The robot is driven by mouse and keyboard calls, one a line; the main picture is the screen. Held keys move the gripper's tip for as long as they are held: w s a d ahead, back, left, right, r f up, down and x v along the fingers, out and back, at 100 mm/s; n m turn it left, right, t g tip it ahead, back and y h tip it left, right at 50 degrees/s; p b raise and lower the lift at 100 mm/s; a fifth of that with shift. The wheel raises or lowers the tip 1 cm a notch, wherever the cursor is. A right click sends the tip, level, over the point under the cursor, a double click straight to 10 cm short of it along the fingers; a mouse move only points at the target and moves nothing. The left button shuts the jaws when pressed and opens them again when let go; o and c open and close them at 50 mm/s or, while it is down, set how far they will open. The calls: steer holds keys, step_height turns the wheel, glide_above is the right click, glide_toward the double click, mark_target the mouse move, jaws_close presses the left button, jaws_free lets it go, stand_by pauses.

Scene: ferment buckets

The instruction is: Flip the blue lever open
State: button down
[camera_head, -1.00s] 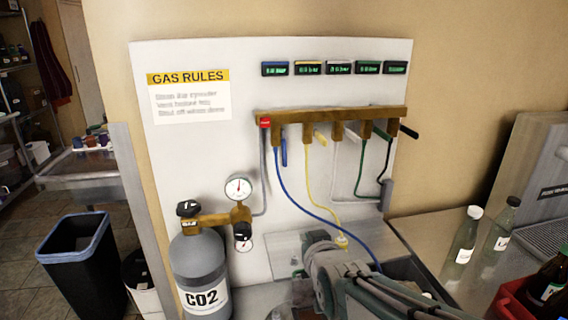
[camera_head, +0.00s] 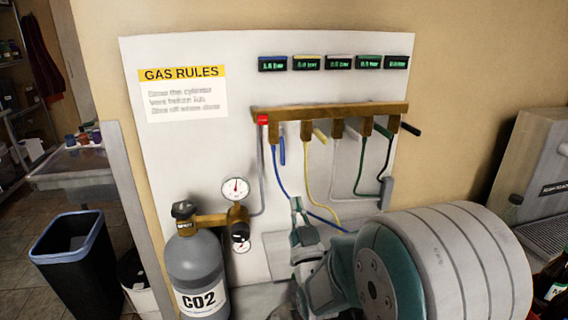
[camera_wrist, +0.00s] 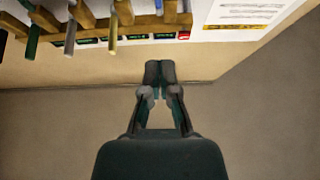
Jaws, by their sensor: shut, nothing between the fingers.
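The blue lever (camera_head: 282,150) hangs straight down from the leftmost valve of the brass manifold (camera_head: 330,111) on the white panel. In the wrist view, a small blue piece (camera_wrist: 158,6) at the top edge looks like this lever, mostly cut off. My gripper (camera_head: 297,204) is shut and empty. In the head view it appears below the lever, apart from it, with its tips pointing up. The wrist view also shows its closed fingertips (camera_wrist: 160,72), below the manifold in the picture. The distance from tips to panel is hard to judge.
Yellow (camera_head: 320,136), white, green and black levers stick out along the manifold to the right. Several coloured hoses hang below. A CO2 cylinder (camera_head: 196,268) with gauges (camera_head: 236,189) stands left. A dark bin (camera_head: 78,262) stands farther left.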

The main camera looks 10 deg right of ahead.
mark_target(283, 163)
steer(key=x, duration=0.4)
steer(key=f+x, duration=0.1)
steer(key=x, duration=0.3)
steer(key=w+f+x, duration=0.1)
steer(key=x, duration=0.2)
steer(key=shift+w+r, duration=0.25)
steer(key=shift+w, duration=0.2)
steer(key=shift+w+f, duration=0.1)
steer(key=shift+w, duration=0.35)
steer(key=shift+w+f, duration=0.5)
steer(key=shift+w, duration=0.4)
steer(key=shift+s, duration=0.1)
